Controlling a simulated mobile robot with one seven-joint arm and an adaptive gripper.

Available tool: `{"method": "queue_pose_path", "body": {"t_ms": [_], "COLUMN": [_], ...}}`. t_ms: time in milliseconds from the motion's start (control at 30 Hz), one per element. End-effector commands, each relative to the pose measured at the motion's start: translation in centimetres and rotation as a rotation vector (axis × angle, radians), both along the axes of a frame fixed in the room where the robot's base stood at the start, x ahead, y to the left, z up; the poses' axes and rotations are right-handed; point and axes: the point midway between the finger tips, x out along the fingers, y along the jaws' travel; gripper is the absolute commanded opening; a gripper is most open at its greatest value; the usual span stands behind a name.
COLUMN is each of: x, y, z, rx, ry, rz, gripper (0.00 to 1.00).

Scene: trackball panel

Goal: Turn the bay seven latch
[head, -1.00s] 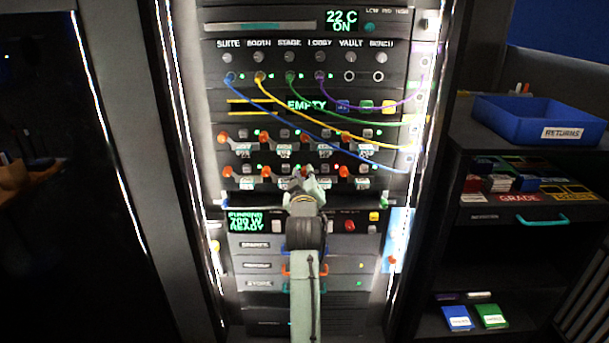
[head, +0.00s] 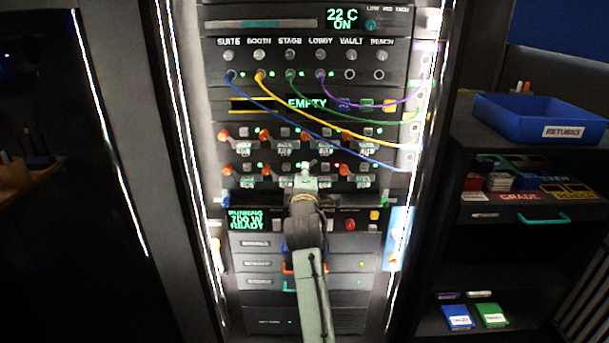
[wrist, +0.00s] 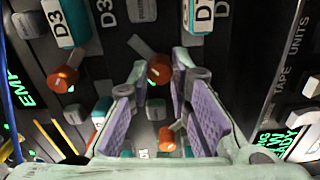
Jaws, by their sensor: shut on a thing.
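The rack's two rows of drive bays have orange-knobbed latches. My gripper (head: 305,173) is at the third bay of the lower row in the head view and hides most of that bay. In the wrist view my gripper's purple-padded fingers (wrist: 159,78) stand either side of an orange latch knob (wrist: 160,68), shut on it at the tips. I take this to be the bay seven latch; its label cannot be read here. Another orange knob (wrist: 166,138) shows lower between the fingers, and one more (wrist: 62,79) stands to the left, clear of them.
Blue, yellow, green and purple cables (head: 345,138) hang across the upper bays, to the right. A display unit (head: 254,221) with buttons sits just below my gripper. A blue returns tray (head: 540,117) stands on the side cabinet at right.

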Motion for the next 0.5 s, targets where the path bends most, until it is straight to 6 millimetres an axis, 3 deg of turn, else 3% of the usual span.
{"method": "queue_pose_path", "body": {"t_ms": [500], "x": [0.00], "y": [0.00], "z": [-0.02], "rx": [-0.114], "ry": [0.000], "rz": [0.000], "gripper": [0.00]}}
